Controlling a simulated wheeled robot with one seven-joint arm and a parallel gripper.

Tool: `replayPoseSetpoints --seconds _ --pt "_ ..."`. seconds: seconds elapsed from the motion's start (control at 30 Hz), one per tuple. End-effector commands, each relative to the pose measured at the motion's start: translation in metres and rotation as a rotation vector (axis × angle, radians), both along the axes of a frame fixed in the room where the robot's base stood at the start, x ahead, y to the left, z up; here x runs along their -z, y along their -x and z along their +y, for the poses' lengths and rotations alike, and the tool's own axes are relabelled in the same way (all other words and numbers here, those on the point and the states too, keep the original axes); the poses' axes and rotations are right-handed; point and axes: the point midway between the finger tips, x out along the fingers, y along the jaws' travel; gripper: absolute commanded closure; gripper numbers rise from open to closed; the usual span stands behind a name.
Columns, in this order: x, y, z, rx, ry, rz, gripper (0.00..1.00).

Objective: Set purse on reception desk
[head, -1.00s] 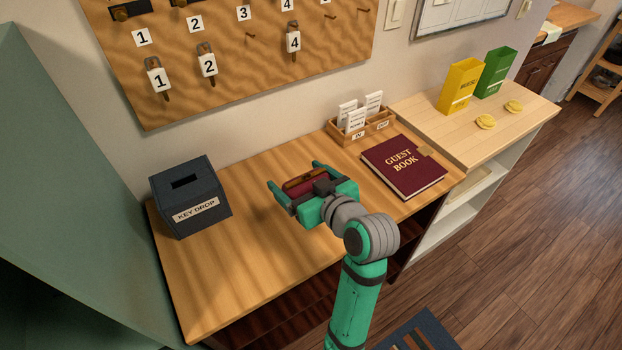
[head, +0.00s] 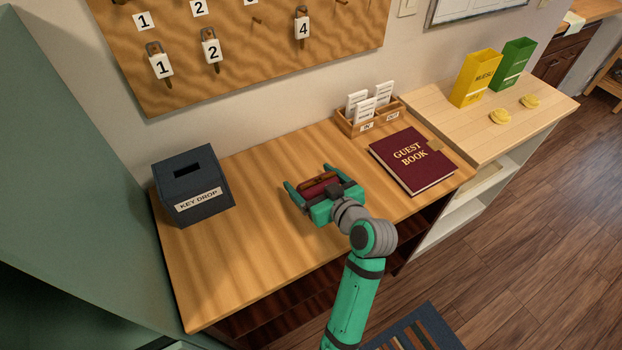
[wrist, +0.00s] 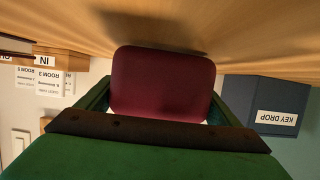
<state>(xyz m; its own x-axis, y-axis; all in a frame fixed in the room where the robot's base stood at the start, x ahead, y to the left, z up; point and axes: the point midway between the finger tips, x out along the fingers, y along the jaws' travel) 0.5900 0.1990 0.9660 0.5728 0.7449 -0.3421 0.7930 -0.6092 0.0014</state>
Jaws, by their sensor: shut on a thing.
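The dark red purse (head: 316,190) is held between the fingers of my gripper (head: 308,178), over the middle of the wooden reception desk (head: 240,255). In the wrist view, which is upside down, the purse (wrist: 160,85) fills the space between the fingers (wrist: 160,98). The desk surface (wrist: 250,40) lies close to the purse, with a dark shadow beside it. I cannot tell whether the purse touches the desk. My gripper partly hides the purse in the head view.
A dark key drop box (head: 195,190) stands left of my gripper. A guest book (head: 410,162) lies to the right. A wooden card holder (head: 368,118) stands at the back. Desk space around the gripper is clear. A lighter counter (head: 455,120) adjoins on the right.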

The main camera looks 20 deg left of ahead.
Motion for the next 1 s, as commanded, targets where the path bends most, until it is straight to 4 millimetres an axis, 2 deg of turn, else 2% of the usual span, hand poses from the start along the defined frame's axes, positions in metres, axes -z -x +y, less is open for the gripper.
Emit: replayPoseSetpoints --seconds 0.2,0.23,0.27,0.3,0.6,0.67,1.0 --pt "0.003 0.0 0.0 0.0 0.0 0.0 0.54" --pt "0.003 0.0 0.0 0.0 0.001 0.001 0.09" --pt "0.003 0.0 0.0 0.0 0.001 0.001 0.02" --pt "0.003 0.0 0.0 0.0 0.001 0.001 0.0" --pt "-0.001 0.0 0.001 -0.002 0.001 -0.001 0.0" --pt "-0.002 0.003 -0.004 0.0 0.001 0.001 0.0" --pt "-0.024 0.039 -0.052 0.002 0.0 -0.001 0.0"
